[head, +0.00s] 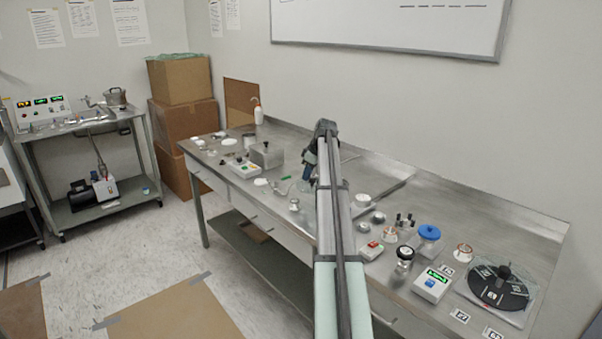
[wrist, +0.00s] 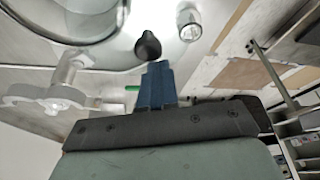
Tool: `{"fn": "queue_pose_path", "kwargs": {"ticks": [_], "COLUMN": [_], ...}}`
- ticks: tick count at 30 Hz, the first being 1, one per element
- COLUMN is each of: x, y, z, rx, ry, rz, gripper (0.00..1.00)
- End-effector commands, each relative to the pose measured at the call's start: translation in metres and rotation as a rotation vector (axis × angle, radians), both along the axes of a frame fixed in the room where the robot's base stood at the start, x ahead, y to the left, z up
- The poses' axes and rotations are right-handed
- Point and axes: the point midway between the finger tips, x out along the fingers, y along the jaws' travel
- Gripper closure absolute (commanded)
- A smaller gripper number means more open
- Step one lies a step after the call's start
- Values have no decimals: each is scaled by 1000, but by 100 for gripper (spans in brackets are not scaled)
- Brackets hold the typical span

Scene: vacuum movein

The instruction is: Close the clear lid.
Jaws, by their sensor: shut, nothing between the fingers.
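My gripper's blue fingers (wrist: 157,82) are together and empty in the wrist view. A black rounded knob (wrist: 148,46) shows just beyond the fingertips; I cannot tell whether they touch it. A large clear round piece with a dark rim (wrist: 70,42) fills the upper left of the wrist view and looks like the clear lid, cut off by the frame. In the head view my gripper (head: 307,174) is low over the middle of the steel bench (head: 440,200). My arm hides much of that spot, so the lid's angle cannot be told there.
A pale fitting with a clear ring (wrist: 45,95) is left of the fingers, and a small clear jar (wrist: 189,22) is at upper right.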

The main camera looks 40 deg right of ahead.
Motion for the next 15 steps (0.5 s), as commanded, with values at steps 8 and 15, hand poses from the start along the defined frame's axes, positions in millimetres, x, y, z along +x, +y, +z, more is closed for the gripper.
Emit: {"fn": "queue_pose_path", "kwargs": {"ticks": [8, 15], "x": [-26, -44], "y": [-16, -34], "z": [0, 0], "rx": [1, 1], "ry": [0, 0], "rz": [-2, -2], "gripper": [100, 100]}}
